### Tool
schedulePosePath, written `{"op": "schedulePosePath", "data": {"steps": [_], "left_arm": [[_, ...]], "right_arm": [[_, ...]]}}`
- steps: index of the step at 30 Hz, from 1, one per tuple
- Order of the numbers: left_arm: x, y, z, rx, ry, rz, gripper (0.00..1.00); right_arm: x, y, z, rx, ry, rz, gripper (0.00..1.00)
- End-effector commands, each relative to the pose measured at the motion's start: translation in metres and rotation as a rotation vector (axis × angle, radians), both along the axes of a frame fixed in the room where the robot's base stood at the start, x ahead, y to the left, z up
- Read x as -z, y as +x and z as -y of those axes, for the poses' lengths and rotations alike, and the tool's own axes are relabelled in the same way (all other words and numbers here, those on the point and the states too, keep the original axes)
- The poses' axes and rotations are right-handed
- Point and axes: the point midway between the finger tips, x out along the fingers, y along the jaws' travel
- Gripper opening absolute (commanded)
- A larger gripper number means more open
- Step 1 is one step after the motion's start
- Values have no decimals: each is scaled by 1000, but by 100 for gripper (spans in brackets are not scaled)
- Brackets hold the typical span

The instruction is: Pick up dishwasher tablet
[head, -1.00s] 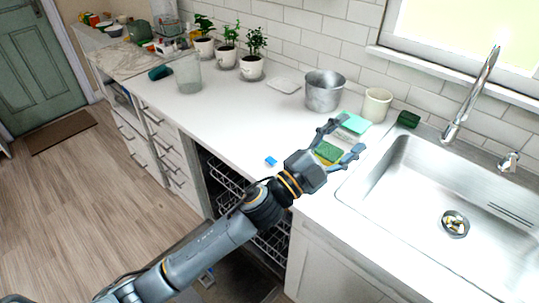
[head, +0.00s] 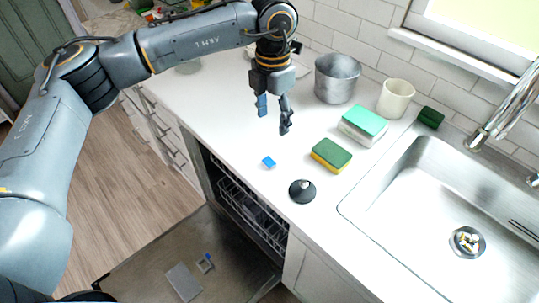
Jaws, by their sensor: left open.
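A small blue block, which looks like the dishwasher tablet (head: 269,162), lies on the white counter near its front edge, above the open dishwasher. My left gripper (head: 274,119) points down over the counter with its fingers apart and nothing between them. In the picture it is just above the tablet, apart from it; its exact height is hard to tell. My right gripper is not in view.
A black knobbed lid (head: 302,191), a green-yellow sponge (head: 331,155) and a teal-topped box (head: 363,125) stand right of the tablet. Behind are a metal pot (head: 337,78) and a cream cup (head: 395,98). The sink (head: 440,195) is at right. The dishwasher door (head: 150,265) hangs open below.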

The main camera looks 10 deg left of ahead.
Motion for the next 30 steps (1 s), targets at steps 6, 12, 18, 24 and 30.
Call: {"op": "schedulePosePath", "data": {"steps": [6, 12, 18, 24, 30], "left_arm": [[30, -1, -4, -3, 15, -4, 60], [67, -1, -3, -2, 12, -2, 60], [83, 0, -3, -1, 9, 1, 60], [104, -5, -4, -1, 11, -4, 60], [131, -5, -4, -2, 10, -1, 60]], "right_arm": [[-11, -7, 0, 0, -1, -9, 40], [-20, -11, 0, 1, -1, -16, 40], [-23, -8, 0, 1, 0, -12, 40], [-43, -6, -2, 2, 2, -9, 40], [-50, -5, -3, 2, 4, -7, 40]]}}
